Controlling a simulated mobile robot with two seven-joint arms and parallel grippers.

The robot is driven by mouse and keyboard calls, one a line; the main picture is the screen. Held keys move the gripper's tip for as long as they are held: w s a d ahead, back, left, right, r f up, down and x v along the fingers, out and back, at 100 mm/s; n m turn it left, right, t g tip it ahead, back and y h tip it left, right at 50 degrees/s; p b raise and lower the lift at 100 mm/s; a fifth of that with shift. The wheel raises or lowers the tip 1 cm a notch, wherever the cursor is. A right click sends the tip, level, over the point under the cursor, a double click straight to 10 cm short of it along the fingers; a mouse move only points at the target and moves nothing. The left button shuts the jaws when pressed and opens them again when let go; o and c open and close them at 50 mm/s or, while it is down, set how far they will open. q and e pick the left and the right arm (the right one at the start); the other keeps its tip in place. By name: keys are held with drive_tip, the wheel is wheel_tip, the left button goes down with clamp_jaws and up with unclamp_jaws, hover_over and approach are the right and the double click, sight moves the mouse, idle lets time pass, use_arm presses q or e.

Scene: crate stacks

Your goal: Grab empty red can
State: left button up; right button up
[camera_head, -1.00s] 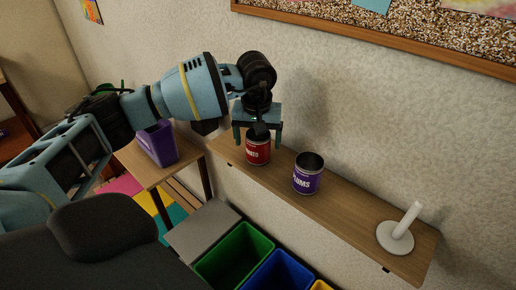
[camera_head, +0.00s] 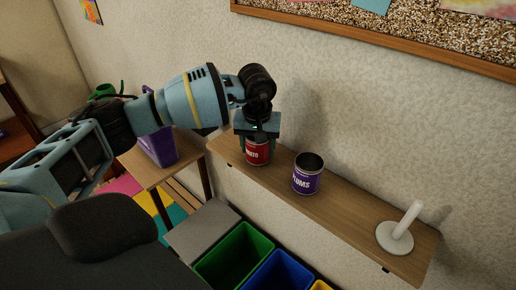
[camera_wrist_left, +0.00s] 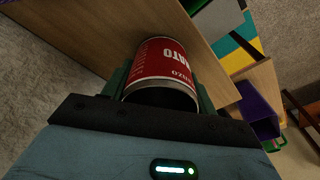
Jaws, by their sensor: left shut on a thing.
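The red can (camera_head: 257,152) with white lettering stands upright on the wooden wall shelf, near its left end. My left gripper (camera_head: 257,134) comes down on it from above and is shut on it, with a finger on either side. In the left wrist view the red can (camera_wrist_left: 163,68) sits between the two green fingers (camera_wrist_left: 160,90), its dark open top facing the palm. The can's inside is mostly hidden. My right gripper is not in view.
An open purple can (camera_head: 307,175) stands to the right on the shelf (camera_head: 350,217), and a white holder (camera_head: 397,236) farther right. Green (camera_head: 236,255) and blue (camera_head: 283,274) bins are below. A purple container (camera_head: 158,147) stands on a small table at left. The wall is close behind.

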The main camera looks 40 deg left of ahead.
use_arm(q)
drive_tip(key=shift+r, duration=0.15)
drive_tip(key=shift+r, duration=0.5)
wheel_tip(320, 180, up, 2)
drive_tip(key=shift+r, duration=0.15)
drive_tip(key=s+a+r+b, duration=0.1)
drive_tip(key=s+a+b, duration=0.1)
drive_tip(key=s+a, duration=0.8)
drive_tip(key=shift+a+r, duration=0.2)
drive_tip(key=shift+a, duration=1.1)
